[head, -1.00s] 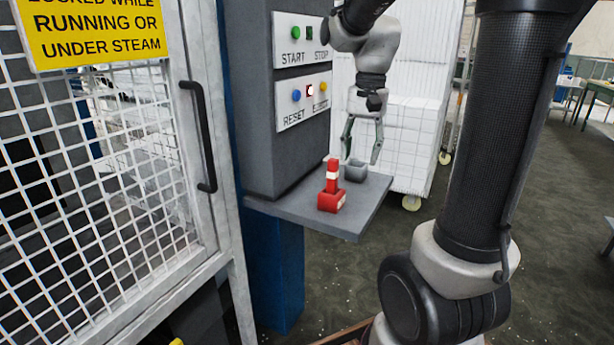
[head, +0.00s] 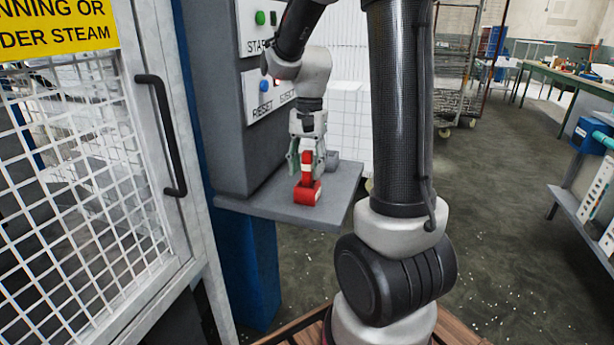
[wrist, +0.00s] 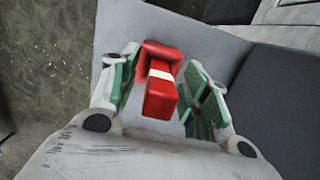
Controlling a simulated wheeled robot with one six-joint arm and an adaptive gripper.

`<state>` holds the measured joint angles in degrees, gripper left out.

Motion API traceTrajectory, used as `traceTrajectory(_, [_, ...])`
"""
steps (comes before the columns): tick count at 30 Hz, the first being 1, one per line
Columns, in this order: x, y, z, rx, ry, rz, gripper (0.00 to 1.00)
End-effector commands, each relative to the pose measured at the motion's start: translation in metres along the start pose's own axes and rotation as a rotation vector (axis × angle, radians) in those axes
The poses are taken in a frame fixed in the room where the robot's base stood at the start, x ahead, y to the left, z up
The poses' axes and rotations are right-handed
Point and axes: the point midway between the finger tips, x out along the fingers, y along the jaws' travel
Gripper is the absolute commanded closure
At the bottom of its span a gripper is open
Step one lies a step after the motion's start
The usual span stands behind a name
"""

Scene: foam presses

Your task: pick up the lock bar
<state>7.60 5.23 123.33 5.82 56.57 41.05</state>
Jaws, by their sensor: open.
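The lock bar (head: 306,179) is a red piece with a thick base and an upright red post with a pale band. It stands on the grey shelf (head: 262,207) of the press. My gripper (head: 306,163) is above it, pointing down, with its fingers around the post. In the wrist view the lock bar (wrist: 160,85) is between the two green-padded fingers of my gripper (wrist: 155,90). The jaws are open, with gaps showing on both sides of the post.
A small grey block or cup (head: 332,160) is just behind the lock bar on the shelf. A mesh guard door (head: 85,170) with a black handle is at left.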

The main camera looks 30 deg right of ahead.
Motion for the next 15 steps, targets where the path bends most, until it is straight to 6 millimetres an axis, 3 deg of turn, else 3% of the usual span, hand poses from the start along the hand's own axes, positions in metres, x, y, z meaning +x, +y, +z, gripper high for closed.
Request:
traceTrajectory(8, [0.0064, -0.0001, 0.0001, 0.0, 0.001, -0.001, 0.54])
traceTrajectory(15, [0.0061, -0.0001, 0.0001, -0.001, 0.001, 0.0, 0.94])
